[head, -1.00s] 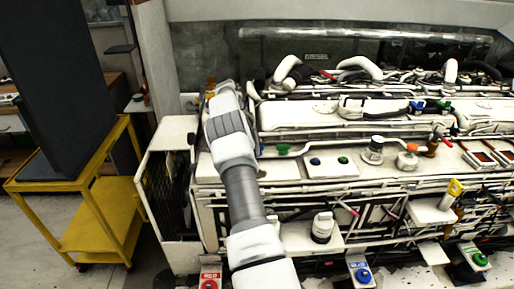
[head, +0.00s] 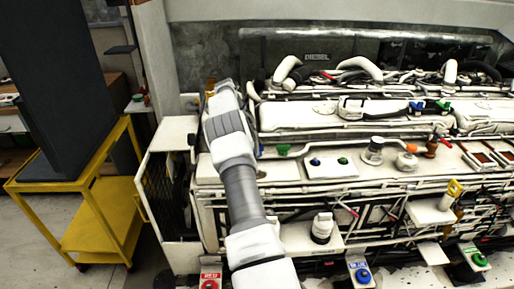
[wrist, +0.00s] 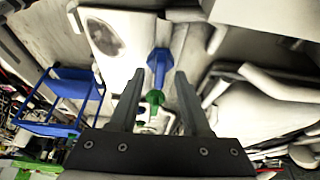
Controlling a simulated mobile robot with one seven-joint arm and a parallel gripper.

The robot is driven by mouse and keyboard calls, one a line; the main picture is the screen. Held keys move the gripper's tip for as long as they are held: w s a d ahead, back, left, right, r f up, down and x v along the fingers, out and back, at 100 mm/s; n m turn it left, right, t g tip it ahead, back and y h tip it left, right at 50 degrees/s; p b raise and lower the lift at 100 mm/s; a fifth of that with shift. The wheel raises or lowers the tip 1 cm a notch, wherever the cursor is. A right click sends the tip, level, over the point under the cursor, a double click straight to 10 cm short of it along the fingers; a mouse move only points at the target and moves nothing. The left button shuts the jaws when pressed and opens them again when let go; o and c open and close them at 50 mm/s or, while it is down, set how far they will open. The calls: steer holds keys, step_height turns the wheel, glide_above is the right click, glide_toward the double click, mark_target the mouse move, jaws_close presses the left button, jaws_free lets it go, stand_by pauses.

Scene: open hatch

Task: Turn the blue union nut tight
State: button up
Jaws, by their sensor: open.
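A blue part (wrist: 158,62), which looks like the union nut, shows in the wrist view beyond the fingertips, near a pale panel. A green part (wrist: 154,98) shows just below it, between the fingers. My gripper (wrist: 160,76) is open, with one finger on each side of the gap and nothing held. The blue part appears ahead of the tips; I cannot tell the exact distance. In the head view my arm reaches up to the left end of the engine and its end hides the gripper and the work spot.
The white engine (head: 300,168) with pipes and hoses fills the right of the head view. A yellow cart (head: 95,205) with a dark panel (head: 60,85) stands at left. A mesh-sided cabinet (head: 165,190) is beside my arm. Bare floor shows around the cart.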

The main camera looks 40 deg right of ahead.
steer(key=p+v, duration=0.5)
steer(key=v, duration=0.3)
steer(key=shift+p, duration=0.35)
steer(key=shift+r, duration=0.1)
